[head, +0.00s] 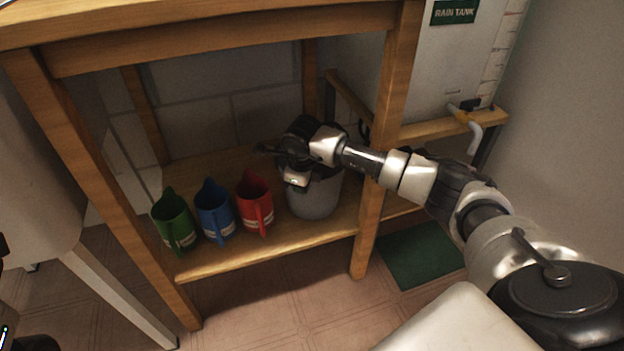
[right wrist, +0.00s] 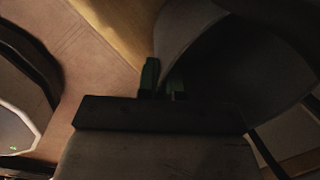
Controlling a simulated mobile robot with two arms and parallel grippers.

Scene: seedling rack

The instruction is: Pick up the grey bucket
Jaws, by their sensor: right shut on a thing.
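The grey bucket (head: 313,198) stands on the low wooden shelf, at the right end of the row of jugs. My right arm reaches in from the right, and its gripper (head: 297,187) points down at the bucket's near left rim. In the right wrist view the two green-tipped fingers (right wrist: 164,80) are closed on the rim, one on each side of the bucket wall (right wrist: 182,28). The dark inside of the bucket shows at right. My wrist hides part of the bucket's top in the head view. My left gripper is not seen.
Green (head: 174,222), blue (head: 214,212) and red (head: 255,204) jugs stand left of the bucket on the shelf (head: 215,262). A wooden leg (head: 372,215) is close on its right. The bench top (head: 200,12) is above. A rain tank (head: 440,70) with a tap stands behind right.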

